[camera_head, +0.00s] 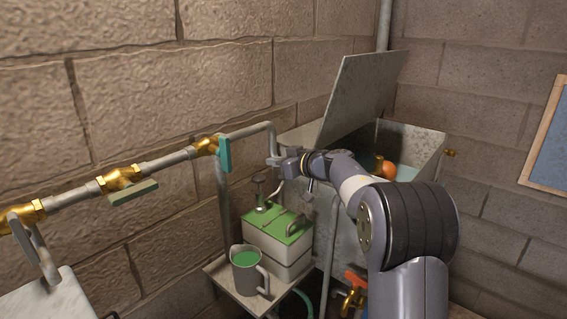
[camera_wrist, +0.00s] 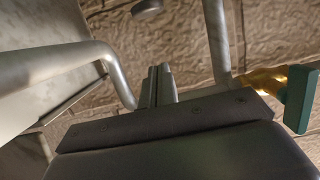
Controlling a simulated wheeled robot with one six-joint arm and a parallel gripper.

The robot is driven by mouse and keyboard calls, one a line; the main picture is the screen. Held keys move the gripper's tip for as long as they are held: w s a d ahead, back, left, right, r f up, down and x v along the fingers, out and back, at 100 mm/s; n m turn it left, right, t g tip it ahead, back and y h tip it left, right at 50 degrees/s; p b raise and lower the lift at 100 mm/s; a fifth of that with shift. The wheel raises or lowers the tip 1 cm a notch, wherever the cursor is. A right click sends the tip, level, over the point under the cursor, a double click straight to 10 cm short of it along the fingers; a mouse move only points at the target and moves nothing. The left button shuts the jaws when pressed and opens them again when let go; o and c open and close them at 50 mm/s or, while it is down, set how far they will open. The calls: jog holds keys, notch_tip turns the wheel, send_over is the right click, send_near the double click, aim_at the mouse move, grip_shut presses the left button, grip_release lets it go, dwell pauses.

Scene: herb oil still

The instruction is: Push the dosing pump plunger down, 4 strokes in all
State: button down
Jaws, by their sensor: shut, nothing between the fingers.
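The dosing pump is a pale box with a green top (camera_head: 283,229), standing on a small stand in the head view. Its plunger (camera_head: 259,179) is a thin upright rod with a dark round knob, standing clear above the green top. My gripper (camera_head: 273,161) is shut and empty, a little above and to the right of the knob in the picture. The gap in depth is hard to judge. In the wrist view the closed fingers (camera_wrist: 158,85) show side by side.
A grey jug with green contents (camera_head: 247,270) stands in front of the pump on the stand (camera_head: 228,285). A pipe with brass valves (camera_head: 120,180) runs along the left wall. A metal tank with a raised lid (camera_head: 357,95) stands behind my arm.

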jog(key=x, duration=0.5)
jog(key=shift+f, duration=0.3)
jog(key=shift+s+d+f, duration=0.1)
jog(key=shift+f, duration=1.55)
jog(key=shift+f, duration=2)
jog(key=b, duration=0.2)
send_near(264, 178)
jog(key=shift+s+d+f, duration=0.4)
jog(key=shift+s+f, duration=0.15)
jog(key=shift+f, duration=0.15)
